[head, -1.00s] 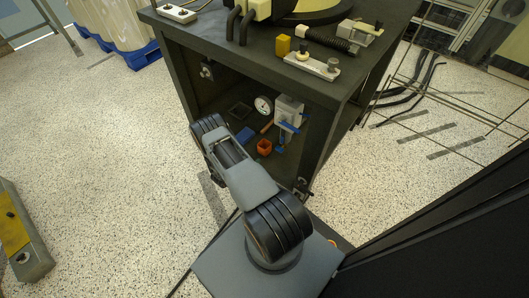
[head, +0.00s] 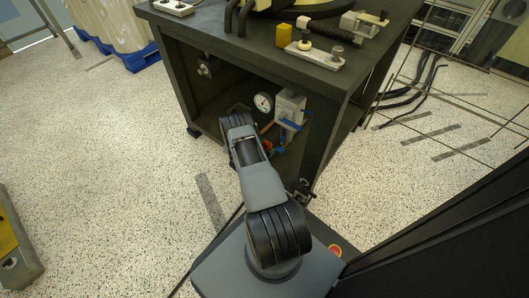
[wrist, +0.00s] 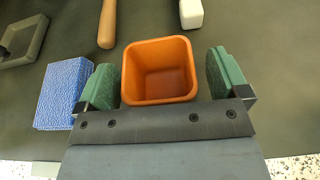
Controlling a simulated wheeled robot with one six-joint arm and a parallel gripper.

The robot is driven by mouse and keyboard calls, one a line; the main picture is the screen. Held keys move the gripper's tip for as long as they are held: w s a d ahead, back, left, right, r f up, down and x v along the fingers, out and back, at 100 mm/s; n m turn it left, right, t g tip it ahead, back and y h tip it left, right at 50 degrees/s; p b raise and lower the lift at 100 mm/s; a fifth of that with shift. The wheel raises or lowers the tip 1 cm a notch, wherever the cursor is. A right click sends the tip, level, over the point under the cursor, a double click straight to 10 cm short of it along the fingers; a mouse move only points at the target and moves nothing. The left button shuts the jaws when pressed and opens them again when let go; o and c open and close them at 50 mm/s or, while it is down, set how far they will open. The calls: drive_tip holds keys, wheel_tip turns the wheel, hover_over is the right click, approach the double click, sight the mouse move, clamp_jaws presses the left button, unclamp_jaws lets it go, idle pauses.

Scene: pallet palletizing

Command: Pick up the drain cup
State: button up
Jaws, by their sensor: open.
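The drain cup is an orange, square, open-topped cup (wrist: 160,98) in the wrist view, upright on the dark cabinet floor, and it looks empty. My gripper (wrist: 168,80) is open, with one green-padded finger on each side of the cup. The left pad looks very near the cup's left wall, and a wider gap shows on the right. I cannot tell whether the left pad touches. In the head view, only a bit of the orange cup (head: 267,147) shows past my arm, and my gripper is hidden there.
A blue block (wrist: 62,96) lies left of my left finger. A grey tray (wrist: 24,42), a wooden handle (wrist: 107,24) and a white piece (wrist: 191,13) lie beyond the cup. In the head view, a gauge (head: 264,102), a valve box (head: 290,106) and the cabinet top (head: 262,52) surround the space.

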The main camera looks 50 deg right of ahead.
drive_tip(key=shift+d, duration=0.3)
drive_tip(key=c, duration=1)
